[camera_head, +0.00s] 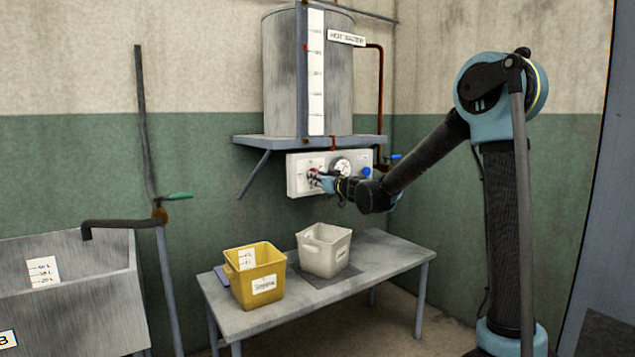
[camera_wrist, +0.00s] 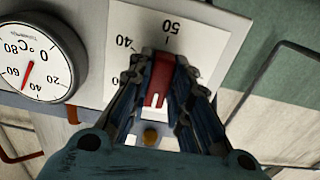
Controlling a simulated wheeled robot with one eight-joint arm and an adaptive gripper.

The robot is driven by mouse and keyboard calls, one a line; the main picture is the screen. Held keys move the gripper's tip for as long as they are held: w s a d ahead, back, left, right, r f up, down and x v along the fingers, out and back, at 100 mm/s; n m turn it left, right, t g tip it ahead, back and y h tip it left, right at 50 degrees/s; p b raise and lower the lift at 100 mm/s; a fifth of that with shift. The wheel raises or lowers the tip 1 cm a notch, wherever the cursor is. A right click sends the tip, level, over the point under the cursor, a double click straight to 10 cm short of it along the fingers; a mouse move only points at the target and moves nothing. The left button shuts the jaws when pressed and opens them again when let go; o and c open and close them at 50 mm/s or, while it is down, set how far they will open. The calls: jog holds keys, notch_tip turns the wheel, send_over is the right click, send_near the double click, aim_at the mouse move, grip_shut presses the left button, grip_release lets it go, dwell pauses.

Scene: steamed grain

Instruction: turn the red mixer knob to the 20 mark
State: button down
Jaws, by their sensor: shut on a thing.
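The red mixer knob (camera_wrist: 157,92) sits between my gripper's fingers in the wrist view. Its red shows at the left of the white wall panel (camera_head: 297,178) in the head view. My gripper (camera_wrist: 160,75) is shut on the knob, one finger on each side; it also shows at the panel in the head view (camera_head: 322,181). In the wrist view, which looks upside down, the printed 40 and 50 marks show beyond the knob. The 20 mark is not visible, and where the knob points is unclear.
A round temperature dial (camera_wrist: 35,60) is beside the knob, its red needle between 40 and 60. A blue knob (camera_head: 365,172) is at the panel's right. Above stands the hot water tank (camera_head: 280,80). Below, a table (camera_head: 385,262) holds yellow (camera_head: 262,272) and white (camera_head: 325,262) bins.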

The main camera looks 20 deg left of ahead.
jog(key=c, duration=1.5)
grip_release()
jog(key=shift+w+d+f, duration=0.1)
jog(key=shift+w, duration=0.15)
jog(key=shift+s, duration=0.15)
jog(key=v, duration=1.1)
jog(key=shift+s+d, duration=0.2)
jog(key=shift+d, duration=0.1)
jog(key=s+d+f+m+g+h, duration=0.3)
jog(key=s+d+f, duration=0.6)
jog(key=d, duration=0.5)
jog(key=s+d+f+m+g+h, duration=0.3)
jog(key=s+d+f+h, duration=0.3)
jog(key=s+d, duration=0.8)
jog(key=s+d+f+m+g+h, duration=0.3)
jog(key=s+d+f, duration=0.8)
jog(key=d, duration=0.4)
jog(key=shift+s+f+m+h, duration=0.3)
jog(key=shift+f+m+h, duration=0.1)
jog(key=shift+f+h, duration=0.4)
